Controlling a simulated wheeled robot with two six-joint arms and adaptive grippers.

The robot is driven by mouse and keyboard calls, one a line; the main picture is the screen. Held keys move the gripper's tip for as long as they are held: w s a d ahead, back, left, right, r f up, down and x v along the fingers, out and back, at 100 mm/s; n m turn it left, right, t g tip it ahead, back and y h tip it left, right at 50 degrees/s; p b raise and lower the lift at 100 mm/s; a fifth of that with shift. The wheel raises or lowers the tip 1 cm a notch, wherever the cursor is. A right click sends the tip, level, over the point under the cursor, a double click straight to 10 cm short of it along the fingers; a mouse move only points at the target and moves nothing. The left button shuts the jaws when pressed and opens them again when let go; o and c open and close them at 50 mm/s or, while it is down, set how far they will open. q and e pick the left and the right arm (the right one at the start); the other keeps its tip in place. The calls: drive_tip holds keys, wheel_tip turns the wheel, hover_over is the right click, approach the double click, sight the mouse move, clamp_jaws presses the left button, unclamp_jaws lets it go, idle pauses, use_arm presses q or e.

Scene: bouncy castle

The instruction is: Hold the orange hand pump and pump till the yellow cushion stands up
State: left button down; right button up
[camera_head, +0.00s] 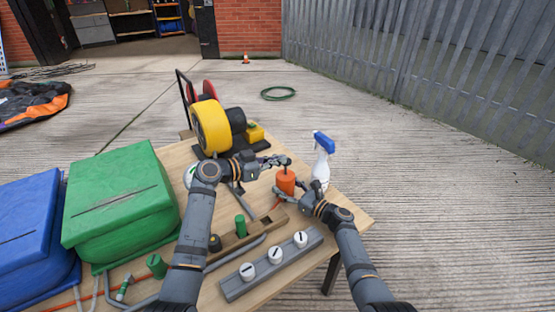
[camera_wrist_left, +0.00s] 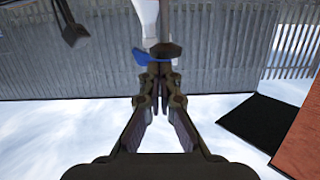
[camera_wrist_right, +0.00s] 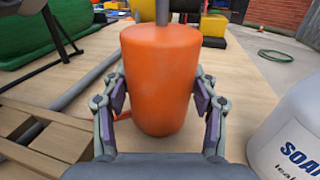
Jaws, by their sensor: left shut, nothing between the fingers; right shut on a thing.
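The orange hand pump (camera_head: 286,181) stands upright near the table's right end. Its orange body fills the middle of the right wrist view (camera_wrist_right: 160,80), with a grey rod rising from the top. My right gripper (camera_head: 293,194) is shut around the body, one finger on each side (camera_wrist_right: 161,102). My left gripper (camera_head: 281,161) is shut and empty at the pump's dark top handle (camera_head: 284,160). In the left wrist view its fingertips (camera_wrist_left: 155,72) are together just by a dark knob (camera_wrist_left: 168,49). I cannot tell whether they touch it. I cannot clearly make out a yellow cushion.
A white spray bottle (camera_head: 321,165) with a blue head stands right beside the pump. A yellow-and-black drum machine (camera_head: 211,127) is behind. A green box (camera_head: 122,205) and a blue box (camera_head: 35,235) fill the left. A grey strip with white knobs (camera_head: 237,288) lies in front.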

use_arm(q)
drive_tip(key=shift+f, duration=2.1)
drive_tip(key=s+a+r, duration=0.6)
drive_tip(key=a, duration=0.2)
drive_tip(key=shift+r, duration=0.2)
drive_tip(key=r, duration=0.4)
drive_tip(key=shift+d, duration=0.25)
